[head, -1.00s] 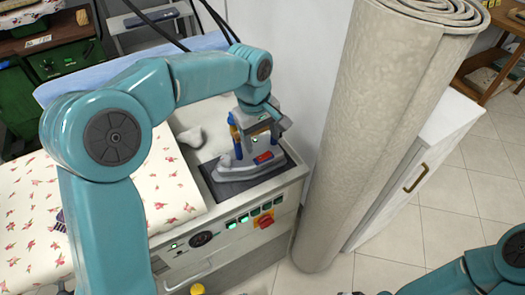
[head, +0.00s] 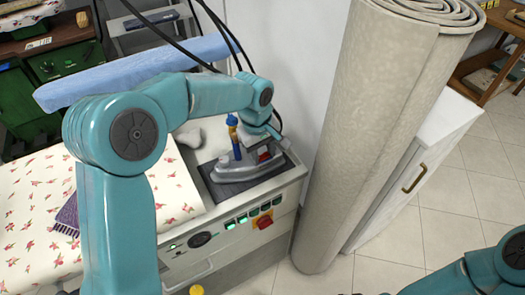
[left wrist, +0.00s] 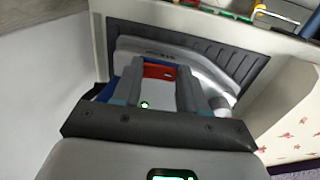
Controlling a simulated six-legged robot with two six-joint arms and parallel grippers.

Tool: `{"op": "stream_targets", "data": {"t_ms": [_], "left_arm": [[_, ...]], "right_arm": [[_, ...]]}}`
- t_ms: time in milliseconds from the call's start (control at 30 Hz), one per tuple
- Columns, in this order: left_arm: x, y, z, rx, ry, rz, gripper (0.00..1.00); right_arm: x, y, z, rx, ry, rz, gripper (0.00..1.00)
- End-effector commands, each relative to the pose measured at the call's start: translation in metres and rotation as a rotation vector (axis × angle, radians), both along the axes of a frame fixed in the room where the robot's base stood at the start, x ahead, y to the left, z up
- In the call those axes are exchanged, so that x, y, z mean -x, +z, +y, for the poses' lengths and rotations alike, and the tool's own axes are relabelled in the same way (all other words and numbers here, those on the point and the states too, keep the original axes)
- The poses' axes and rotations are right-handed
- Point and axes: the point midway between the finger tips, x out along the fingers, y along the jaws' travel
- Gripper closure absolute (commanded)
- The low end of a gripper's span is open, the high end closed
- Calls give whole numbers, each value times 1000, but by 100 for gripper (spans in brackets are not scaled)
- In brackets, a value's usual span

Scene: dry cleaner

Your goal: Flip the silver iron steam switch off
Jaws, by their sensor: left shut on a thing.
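The silver iron (head: 235,174) rests on a dark ribbed pad (head: 225,188) on the ironing station. It also shows in the left wrist view (left wrist: 215,70), beyond the fingers. A red switch (head: 264,156) sits on the iron's right part, and in the left wrist view the red part (left wrist: 158,71) lies between my fingertips. My left gripper (head: 268,143) reaches down from above and is shut on the red switch; the fingers (left wrist: 159,82) hide its sides. My right arm shows at the bottom right of the head view, its gripper out of frame.
A flowered cloth (head: 30,200) covers the board on the left. The station's front panel has green switches (head: 242,219) and a red knob (head: 264,222). A tall rolled carpet (head: 340,150) stands close on the right. Black cables (head: 215,25) hang behind my left arm.

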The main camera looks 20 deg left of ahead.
Motion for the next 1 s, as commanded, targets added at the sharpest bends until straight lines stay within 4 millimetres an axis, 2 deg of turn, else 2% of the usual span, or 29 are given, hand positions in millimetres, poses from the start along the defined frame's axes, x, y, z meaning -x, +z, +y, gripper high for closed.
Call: {"op": "stream_targets", "data": {"t_ms": [100, 200, 533, 567, 633, 1000], "left_arm": [[-2, 5, -2, -30, -2, 43, 88], [-3, 4, -3, -60, -1, 81, 88], [-3, 0, -3, -74, 0, 97, 88], [-3, 0, -3, -75, 0, 96, 54], [-3, 0, -3, -75, 0, 96, 32], [-3, 5, -3, -74, 0, 93, 32]], "right_arm": [[0, 18, 0, 0, 0, 0, 57], [0, 26, 0, 0, 0, 0, 57], [0, 25, 0, 0, 0, 0, 57], [0, 25, 0, 0, 0, 0, 57], [0, 25, 0, 0, 0, 0, 57], [0, 25, 0, 0, 0, 0, 57]]}}
